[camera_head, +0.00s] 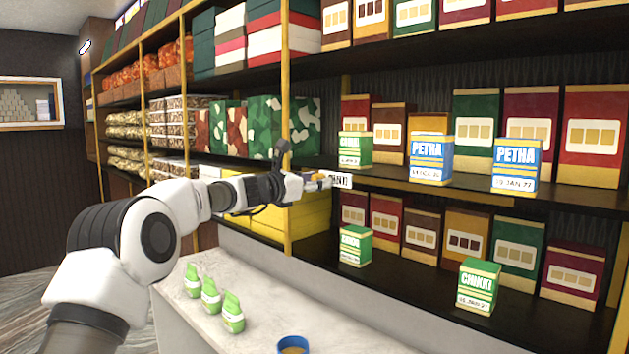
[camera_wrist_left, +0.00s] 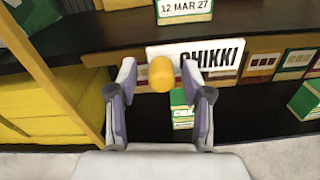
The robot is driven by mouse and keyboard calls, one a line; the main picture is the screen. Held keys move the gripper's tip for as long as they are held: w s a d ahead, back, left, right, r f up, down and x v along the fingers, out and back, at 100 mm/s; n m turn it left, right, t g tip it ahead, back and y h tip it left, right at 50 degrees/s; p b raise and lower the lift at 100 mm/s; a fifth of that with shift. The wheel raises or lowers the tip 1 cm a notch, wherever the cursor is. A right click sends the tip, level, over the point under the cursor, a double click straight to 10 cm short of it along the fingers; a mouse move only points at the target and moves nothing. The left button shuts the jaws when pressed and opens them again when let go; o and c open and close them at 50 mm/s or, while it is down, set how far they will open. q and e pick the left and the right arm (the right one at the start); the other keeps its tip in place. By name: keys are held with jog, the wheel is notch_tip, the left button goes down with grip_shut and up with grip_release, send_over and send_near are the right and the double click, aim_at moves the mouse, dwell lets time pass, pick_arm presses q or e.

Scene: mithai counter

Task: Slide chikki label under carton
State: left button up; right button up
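The white chikki label (camera_head: 341,181) is at the front edge of the middle shelf, below a green chikki carton (camera_head: 354,149). In the left wrist view the label (camera_wrist_left: 215,54) reads CHIKKI and has a round yellow-orange knob (camera_wrist_left: 162,75) at its left part. The carton (camera_wrist_left: 184,10), dated 12 MAR 27, is cut off at the top, above the label's left and middle part. My left gripper (camera_wrist_left: 160,78) is open, with one finger on each side of the knob and a visible gap on both sides. My right gripper is out of view.
Blue petha cartons (camera_head: 431,158) (camera_head: 515,165) stand farther right on the middle shelf (camera_head: 470,192). Green chikki cartons (camera_head: 356,246) (camera_head: 478,286) stand on the lower shelf. A yellow post (camera_wrist_left: 55,85) is left of my gripper. Green pouches (camera_head: 211,297) and a blue cup (camera_head: 293,345) are on the counter (camera_head: 262,300).

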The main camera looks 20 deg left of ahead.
pick_arm(q)
jog(key=v, duration=1.1)
jog(key=shift+s+a, duration=0.15)
jog(key=shift+s, duration=0.2)
jog(key=shift+a, duration=0.1)
